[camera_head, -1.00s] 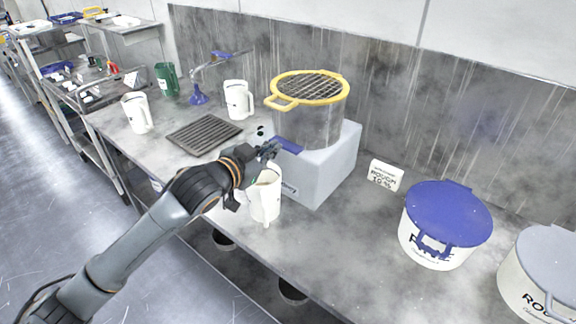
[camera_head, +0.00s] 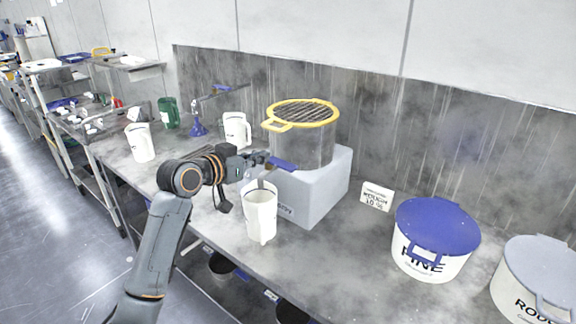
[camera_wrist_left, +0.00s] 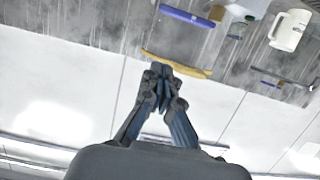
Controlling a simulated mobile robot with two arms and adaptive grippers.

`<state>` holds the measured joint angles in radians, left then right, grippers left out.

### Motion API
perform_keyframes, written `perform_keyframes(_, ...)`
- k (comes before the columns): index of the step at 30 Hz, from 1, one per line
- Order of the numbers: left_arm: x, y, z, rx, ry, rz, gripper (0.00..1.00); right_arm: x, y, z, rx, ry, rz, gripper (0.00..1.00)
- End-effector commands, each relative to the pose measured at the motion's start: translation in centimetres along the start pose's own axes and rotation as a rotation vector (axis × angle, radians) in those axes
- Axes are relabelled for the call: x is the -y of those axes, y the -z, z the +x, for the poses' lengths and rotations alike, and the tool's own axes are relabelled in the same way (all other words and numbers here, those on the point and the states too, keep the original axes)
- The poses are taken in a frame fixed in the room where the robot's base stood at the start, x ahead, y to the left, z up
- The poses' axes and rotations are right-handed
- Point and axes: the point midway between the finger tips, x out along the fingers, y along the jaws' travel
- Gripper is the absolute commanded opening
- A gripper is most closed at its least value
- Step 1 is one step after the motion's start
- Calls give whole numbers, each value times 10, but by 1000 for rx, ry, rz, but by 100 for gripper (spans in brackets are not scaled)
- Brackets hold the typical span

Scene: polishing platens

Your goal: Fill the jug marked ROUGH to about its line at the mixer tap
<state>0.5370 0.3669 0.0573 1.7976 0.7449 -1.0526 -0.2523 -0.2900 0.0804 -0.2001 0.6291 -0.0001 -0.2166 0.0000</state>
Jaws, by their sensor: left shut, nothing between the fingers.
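A white jug (camera_head: 260,216) stands upright on the bench in front of the mixer, below its tap side; no mark on it is readable. The mixer is a steel pot (camera_head: 303,147) with a yellow rim and mesh top on a grey block (camera_head: 318,190). A blue tap lever (camera_head: 282,164) sticks out at the pot's foot. My left gripper (camera_head: 262,160) is shut and empty just left of the lever, above the jug; I cannot tell whether it touches the lever. In the wrist view its closed fingers (camera_wrist_left: 162,72) overlap the yellow rim (camera_wrist_left: 178,66). My right gripper is out of view.
Other white jugs stand at the back (camera_head: 236,130) and left (camera_head: 140,142). A blue-lidded tub (camera_head: 433,262), a grey-lidded tub (camera_head: 520,290) and a ROUGH 10 % card (camera_head: 377,196) are at the right. The front bench right of the jug is clear.

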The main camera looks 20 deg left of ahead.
Motion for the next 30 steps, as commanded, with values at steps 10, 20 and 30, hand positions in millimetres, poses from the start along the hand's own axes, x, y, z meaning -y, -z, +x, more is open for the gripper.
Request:
perform_keyframes(10,0,4,33,0,-1,-4,0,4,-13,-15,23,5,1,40)
perform_keyframes(20,-1,4,95,1,-1,-3,0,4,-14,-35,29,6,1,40)
perform_keyframes(30,0,-34,109,0,0,0,0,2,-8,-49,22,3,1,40)
